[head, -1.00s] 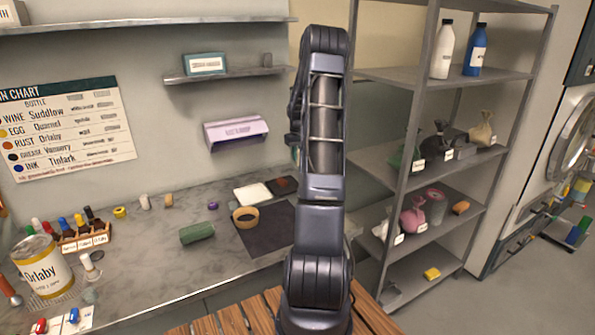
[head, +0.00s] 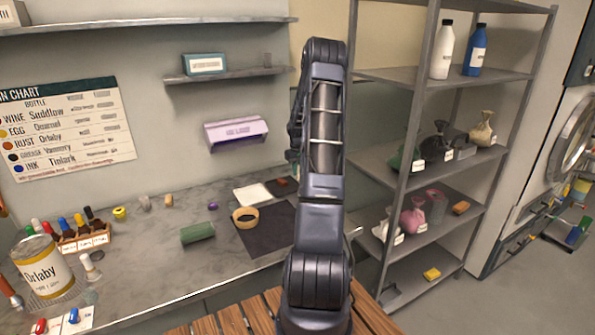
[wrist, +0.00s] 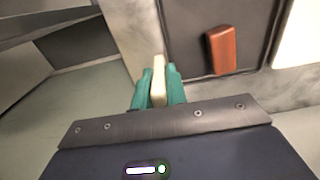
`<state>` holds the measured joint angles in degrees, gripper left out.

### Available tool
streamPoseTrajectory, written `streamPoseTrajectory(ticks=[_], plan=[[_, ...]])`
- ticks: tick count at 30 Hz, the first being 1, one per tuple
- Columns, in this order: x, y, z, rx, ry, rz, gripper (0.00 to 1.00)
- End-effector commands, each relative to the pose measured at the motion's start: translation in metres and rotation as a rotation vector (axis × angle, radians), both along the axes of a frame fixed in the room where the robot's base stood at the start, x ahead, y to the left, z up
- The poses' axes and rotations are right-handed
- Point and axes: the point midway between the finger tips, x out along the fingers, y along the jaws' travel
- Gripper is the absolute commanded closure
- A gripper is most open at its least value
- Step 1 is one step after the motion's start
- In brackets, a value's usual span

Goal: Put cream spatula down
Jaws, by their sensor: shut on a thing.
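The cream spatula (wrist: 158,78) is a pale, narrow piece between the teal fingers of my gripper (wrist: 158,88) in the wrist view. My gripper is shut on it and holds it upright in that picture, left of a dark panel. Only a short part of the spatula shows; I cannot tell whether its end touches anything. In the head view my arm hides the gripper and the spatula.
A rust-coloured block (wrist: 222,50) lies on the dark panel (wrist: 185,30). In the head view a tape roll (head: 245,217), a dark mat (head: 268,235) and a green roll (head: 197,233) are on the counter (head: 150,240). A shelf rack (head: 398,210) stands right of my arm.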

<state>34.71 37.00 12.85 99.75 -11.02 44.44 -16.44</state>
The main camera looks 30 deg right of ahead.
Motion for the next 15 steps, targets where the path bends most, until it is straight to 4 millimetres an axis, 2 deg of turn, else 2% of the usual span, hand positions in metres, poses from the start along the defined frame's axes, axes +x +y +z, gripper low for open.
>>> streamPoseTrajectory(ticks=[3,4,6,15], plan=[[-0.0001,0.0002,-0.0031,0.0,0.001,0.0,1.0],[0.0,0.0001,-0.0027,0.0,0.001,0.0,0.8],[0.0,0.0001,-0.0026,0.0,0.0,0.0,0.66],[0.0,0.0,-0.0018,0.0,0.0,0.0,0.64]])
